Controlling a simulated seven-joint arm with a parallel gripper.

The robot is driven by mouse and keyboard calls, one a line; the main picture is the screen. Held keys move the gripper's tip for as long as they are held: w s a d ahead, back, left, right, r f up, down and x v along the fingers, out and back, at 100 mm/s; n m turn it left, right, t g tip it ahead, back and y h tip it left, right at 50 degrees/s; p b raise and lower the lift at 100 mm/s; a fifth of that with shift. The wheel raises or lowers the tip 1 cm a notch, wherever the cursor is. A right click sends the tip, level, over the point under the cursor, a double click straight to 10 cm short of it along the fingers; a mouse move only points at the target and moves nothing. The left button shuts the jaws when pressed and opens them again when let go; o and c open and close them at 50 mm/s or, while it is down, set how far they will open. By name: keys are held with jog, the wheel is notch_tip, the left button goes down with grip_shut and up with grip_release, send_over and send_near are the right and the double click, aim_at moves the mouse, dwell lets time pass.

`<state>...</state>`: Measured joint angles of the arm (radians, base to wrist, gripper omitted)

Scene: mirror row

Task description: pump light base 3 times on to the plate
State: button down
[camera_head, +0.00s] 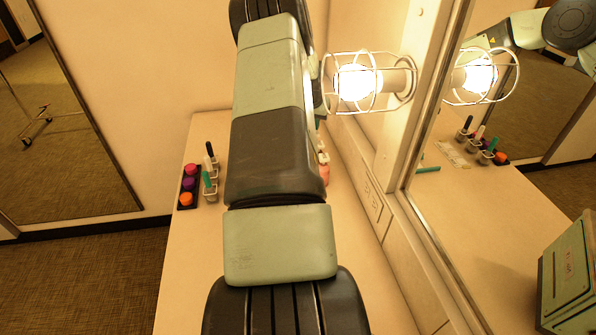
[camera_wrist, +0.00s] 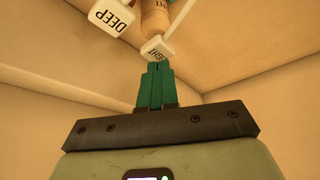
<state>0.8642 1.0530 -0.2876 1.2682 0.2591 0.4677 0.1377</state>
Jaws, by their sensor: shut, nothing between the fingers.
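In the wrist view, my gripper (camera_wrist: 156,70) has its teal fingers shut together with nothing between them. The white pump head marked LIGHT (camera_wrist: 157,49) is right at the fingertips; I cannot tell whether they touch it. A tan bottle body (camera_wrist: 155,20) shows behind that head. A second white pump head marked DEEP (camera_wrist: 111,17) is up and to the left, apart from the fingers. In the head view my arm hides the gripper and most of the bottles. I cannot make out the plate in either view.
A pinkish bottle (camera_head: 323,170) shows partly past my arm on the counter (camera_head: 190,240). Left of my arm are a dark tray with colored pots (camera_head: 188,185) and small holders with brushes (camera_head: 210,175). A caged lamp (camera_head: 358,83) and the mirror (camera_head: 480,210) are at right.

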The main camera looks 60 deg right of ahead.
jog(key=shift+f, duration=1.05)
jog(key=shift+r, duration=1.25)
jog(key=shift+f, duration=0.1)
jog(key=shift+f, duration=1.15)
jog(key=shift+r, duration=1.2)
